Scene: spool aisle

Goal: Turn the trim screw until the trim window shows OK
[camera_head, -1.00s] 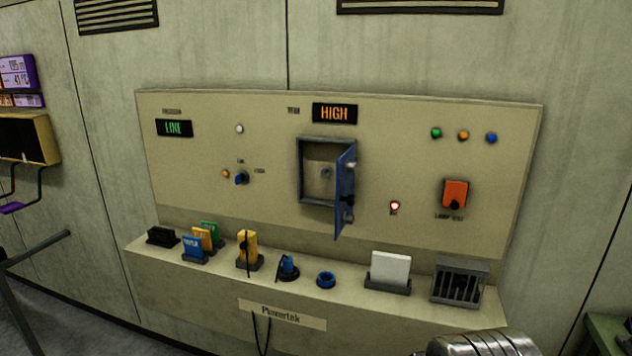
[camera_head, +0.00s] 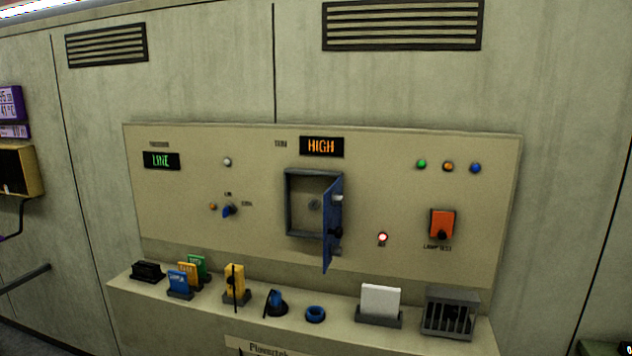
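The trim window (camera_head: 322,147) on the upper middle of the beige panel shows HIGH in orange letters. Below it is a recessed box with a dark frame (camera_head: 289,208). Its blue door (camera_head: 329,230) is swung open to the right. Inside the box a small round grey part (camera_head: 314,204) shows on the back wall, which looks like the trim screw; its slot is too small to make out. The left window (camera_head: 161,160) reads LINE in green. My gripper is not in view.
A red lamp (camera_head: 382,237) is lit right of the door.

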